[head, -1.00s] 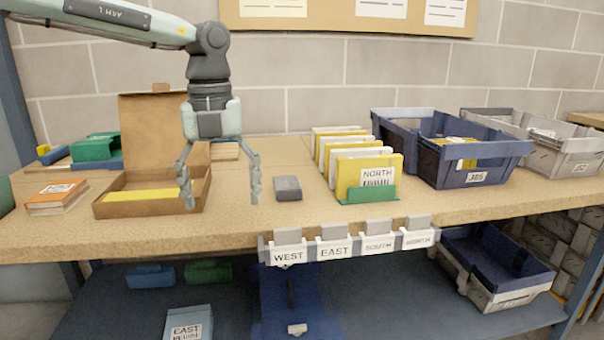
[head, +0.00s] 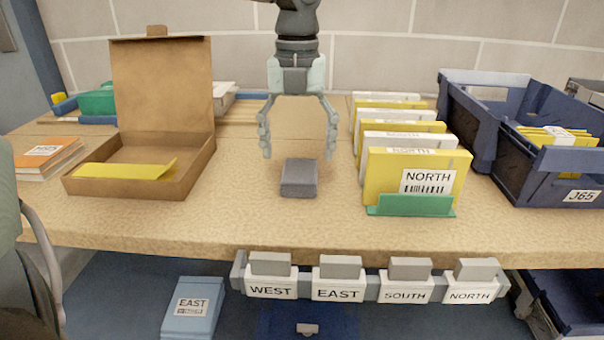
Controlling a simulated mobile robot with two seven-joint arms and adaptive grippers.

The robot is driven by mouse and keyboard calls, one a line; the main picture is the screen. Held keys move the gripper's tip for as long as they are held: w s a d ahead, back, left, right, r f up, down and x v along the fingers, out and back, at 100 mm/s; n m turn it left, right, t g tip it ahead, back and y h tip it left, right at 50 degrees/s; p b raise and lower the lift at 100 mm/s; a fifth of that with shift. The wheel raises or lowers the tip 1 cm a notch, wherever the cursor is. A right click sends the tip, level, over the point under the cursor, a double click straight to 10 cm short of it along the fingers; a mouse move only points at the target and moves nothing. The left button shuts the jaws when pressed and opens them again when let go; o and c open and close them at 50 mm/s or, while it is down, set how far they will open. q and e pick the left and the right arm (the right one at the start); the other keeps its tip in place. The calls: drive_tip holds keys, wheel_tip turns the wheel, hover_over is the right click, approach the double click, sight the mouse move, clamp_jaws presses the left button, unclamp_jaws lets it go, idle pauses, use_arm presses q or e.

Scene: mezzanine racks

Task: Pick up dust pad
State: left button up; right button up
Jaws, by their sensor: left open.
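The dust pad, a small dark grey block (head: 299,178), lies flat on the tan worktop near the middle of the head view. My left gripper (head: 298,152) points down with its two fingers spread wide. Its fingertips show just above and behind the pad in the picture, one to each side, with nothing between them. The gap in height between fingertips and pad is hard to judge. My right gripper is not in view.
An open cardboard box (head: 163,85) with a yellow sheet stands left. Yellow and white NORTH folders (head: 417,170) in a green holder stand right, beside a blue bin (head: 546,180). WEST, EAST, SOUTH and NORTH tags (head: 338,291) line the front edge. Worktop around the pad is clear.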

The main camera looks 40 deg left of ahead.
sight(300, 169)
use_arm(q)
drive_tip(key=f, duration=0.4)
drive_tip(key=shift+w, duration=0.35)
drive_tip(key=shift+f, duration=0.15)
drive_tip(key=c, duration=1.1)
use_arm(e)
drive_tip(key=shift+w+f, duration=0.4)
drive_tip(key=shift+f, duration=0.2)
use_arm(q)
drive_tip(key=shift+c, duration=0.2)
wheel_tip(300, 169, up, 10)
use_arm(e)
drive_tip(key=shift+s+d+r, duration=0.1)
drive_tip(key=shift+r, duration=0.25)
use_arm(q)
drive_tip(key=o, duration=0.4)
drive_tip(key=c, duration=0.4)
